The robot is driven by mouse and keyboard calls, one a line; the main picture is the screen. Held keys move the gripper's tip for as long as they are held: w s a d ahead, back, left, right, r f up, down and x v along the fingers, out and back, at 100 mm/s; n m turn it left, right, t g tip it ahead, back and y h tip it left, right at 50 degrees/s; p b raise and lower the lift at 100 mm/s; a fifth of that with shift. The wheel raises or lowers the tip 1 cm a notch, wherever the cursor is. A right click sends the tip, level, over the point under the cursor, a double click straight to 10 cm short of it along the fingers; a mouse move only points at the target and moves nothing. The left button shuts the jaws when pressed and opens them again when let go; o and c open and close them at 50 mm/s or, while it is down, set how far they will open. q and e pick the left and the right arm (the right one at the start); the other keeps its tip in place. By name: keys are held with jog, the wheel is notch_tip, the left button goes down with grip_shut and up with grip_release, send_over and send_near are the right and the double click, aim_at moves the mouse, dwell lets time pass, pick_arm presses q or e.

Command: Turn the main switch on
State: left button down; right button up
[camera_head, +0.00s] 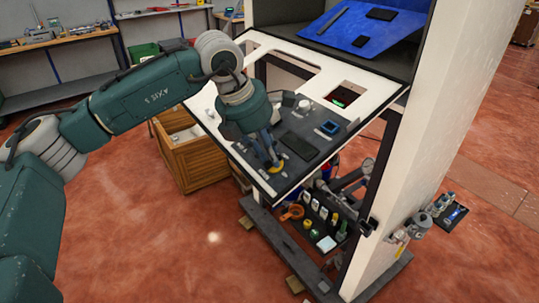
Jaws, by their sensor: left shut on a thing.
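The dark control panel (318,126) is set in the sloping front of a white dispenser cabinet (435,130). A yellow part (277,168) shows near the panel's front edge, right at my left fingertips; I take it to be the main switch. My left gripper (271,157) reaches down onto the panel from above and is shut on this part. The fingers hide most of it, so its switch position cannot be told. A round white knob (303,106) and a small blue-framed device (329,127) sit farther back on the panel. My right gripper is out of view.
A wooden crate (190,160) stands on the floor left of the cabinet. Tools and an orange item (292,212) fill the space below the panel. Small containers (421,224) hang on the right side. A blue sloping board (362,27) is above.

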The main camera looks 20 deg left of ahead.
pick_arm(q)
jog(key=m+b, duration=0.3)
jog(key=shift+w+d+m, duration=0.1)
jog(key=shift+m, duration=0.3)
jog(key=m+b, duration=0.2)
jog(key=m, duration=0.2)
jog(key=shift+d+r+m, duration=0.1)
jog(key=shift+r+m, duration=0.05)
jog(key=shift+m, duration=0.15)
jog(key=m+b, duration=0.1)
jog(key=m, duration=0.3)
jog(key=shift+d+r, duration=0.1)
jog(key=shift+m, duration=2.4)
jog(key=c, duration=1.7)
grip_release()
jog(key=shift+s, duration=0.2)
jog(key=shift+o, duration=0.2)
